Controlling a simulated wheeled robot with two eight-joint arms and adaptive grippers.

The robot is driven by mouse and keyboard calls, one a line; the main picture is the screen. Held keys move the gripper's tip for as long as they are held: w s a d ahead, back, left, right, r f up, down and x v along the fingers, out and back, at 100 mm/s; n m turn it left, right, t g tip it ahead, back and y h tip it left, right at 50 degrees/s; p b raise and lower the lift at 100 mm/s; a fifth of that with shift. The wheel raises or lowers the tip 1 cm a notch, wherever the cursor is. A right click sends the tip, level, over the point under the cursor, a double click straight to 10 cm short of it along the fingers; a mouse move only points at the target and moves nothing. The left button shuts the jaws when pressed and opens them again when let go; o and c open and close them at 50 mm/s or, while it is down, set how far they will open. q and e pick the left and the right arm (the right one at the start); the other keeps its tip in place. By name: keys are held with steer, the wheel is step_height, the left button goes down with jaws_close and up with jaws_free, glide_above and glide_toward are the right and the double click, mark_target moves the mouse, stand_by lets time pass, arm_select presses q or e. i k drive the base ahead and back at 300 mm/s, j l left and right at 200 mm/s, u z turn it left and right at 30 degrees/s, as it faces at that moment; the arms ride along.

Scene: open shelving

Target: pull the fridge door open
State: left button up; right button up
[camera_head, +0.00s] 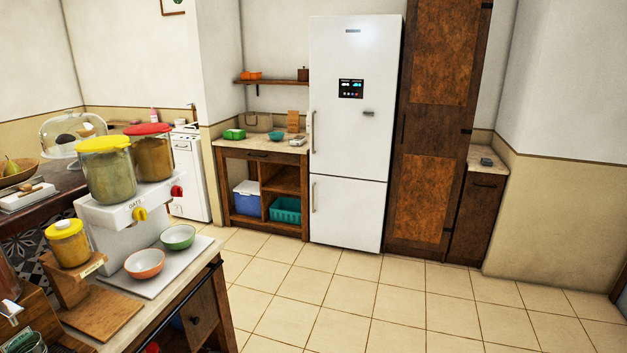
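The white fridge (345,150) stands against the back wall, slightly right of the middle in the head view. Its tall upper door (340,125) and its lower door (350,215) both look shut. Each has a vertical handle near its left edge: the upper handle (312,131) and the lower handle (314,197). A small dark display (351,89) sits on the upper door. Neither of my grippers shows in this view, so their state is hidden.
A counter with dispensers (110,165), bowls (145,263) and a wooden stand fills the left foreground. A low shelf unit (262,185) adjoins the fridge's left side. A tall wooden cabinet (430,130) stands at its right. Tiled floor (400,305) before the fridge is clear.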

mark_target(351, 136)
steer(key=i, duration=2.5)
